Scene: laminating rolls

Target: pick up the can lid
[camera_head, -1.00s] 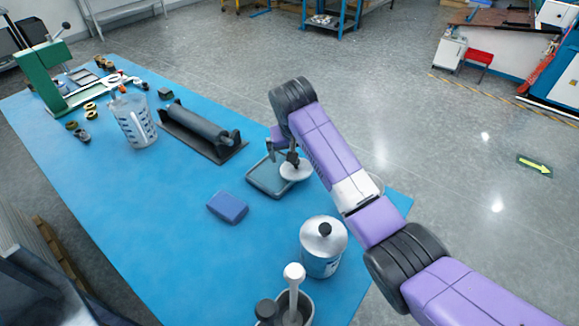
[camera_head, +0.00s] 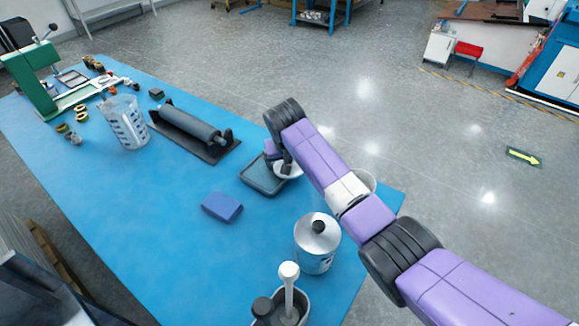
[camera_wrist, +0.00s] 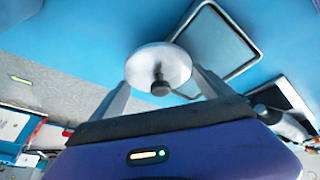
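The can lid is a pale round disc with a small dark knob. In the head view the can lid (camera_head: 293,173) sits at the right edge of the grey tray, partly hidden by my gripper (camera_head: 285,166). In the wrist view the lid (camera_wrist: 150,62) lies ahead with its knob towards me. My gripper (camera_wrist: 164,88) is open, with one finger on each side of the knob. No grip on the lid shows. Whether the fingers touch the lid, I cannot tell.
The shallow grey tray (camera_head: 258,183) is beside the lid. A blue block (camera_head: 222,207), a metal can with a dark cap (camera_head: 317,250) and a black roller (camera_head: 190,125) stand around it. Blue table left of the block is clear.

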